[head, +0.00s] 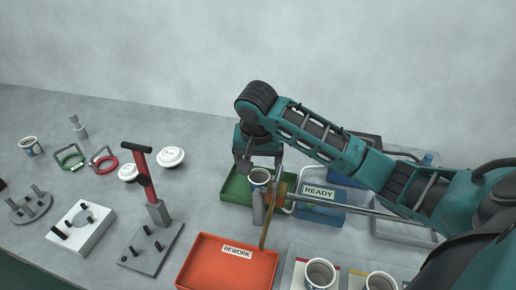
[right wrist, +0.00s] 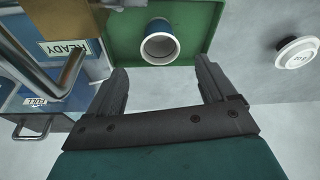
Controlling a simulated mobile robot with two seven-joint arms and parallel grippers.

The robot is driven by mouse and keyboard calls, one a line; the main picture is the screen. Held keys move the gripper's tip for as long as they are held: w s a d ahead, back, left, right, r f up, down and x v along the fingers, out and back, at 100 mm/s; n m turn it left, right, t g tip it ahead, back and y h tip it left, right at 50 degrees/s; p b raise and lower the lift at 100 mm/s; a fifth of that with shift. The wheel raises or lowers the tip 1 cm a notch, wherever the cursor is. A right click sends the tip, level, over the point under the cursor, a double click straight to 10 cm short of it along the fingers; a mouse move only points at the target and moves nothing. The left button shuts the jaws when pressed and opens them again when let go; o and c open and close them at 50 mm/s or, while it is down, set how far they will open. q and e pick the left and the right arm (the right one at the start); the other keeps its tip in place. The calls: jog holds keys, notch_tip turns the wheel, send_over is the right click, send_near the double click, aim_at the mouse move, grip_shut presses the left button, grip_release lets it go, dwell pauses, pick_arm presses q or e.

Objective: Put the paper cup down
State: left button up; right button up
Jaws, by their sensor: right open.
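A paper cup (head: 259,177) with a white rim and blue outside stands upright at the green tray (head: 232,190), just under my right gripper. In the right wrist view the cup (right wrist: 160,45) shows its open mouth over the green tray floor (right wrist: 110,35). My right gripper (right wrist: 163,82) is open. Its two fingers are spread wide, with the cup beyond their tips and clear space between cup and fingers. In the head view the right gripper (head: 260,200) partly hides the cup and tray. My left gripper is not in view.
A blue bin marked READY (head: 320,208) stands right of the green tray, and an orange REWORK tray (head: 225,270) in front. More cups (head: 320,272) stand front right. White lids (head: 171,157), a red-handled press (head: 140,165) and fixtures fill the left. Bench behind the lids is clear.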

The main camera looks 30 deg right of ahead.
jog(key=v, duration=0.5)
jog(key=shift+r, duration=0.35)
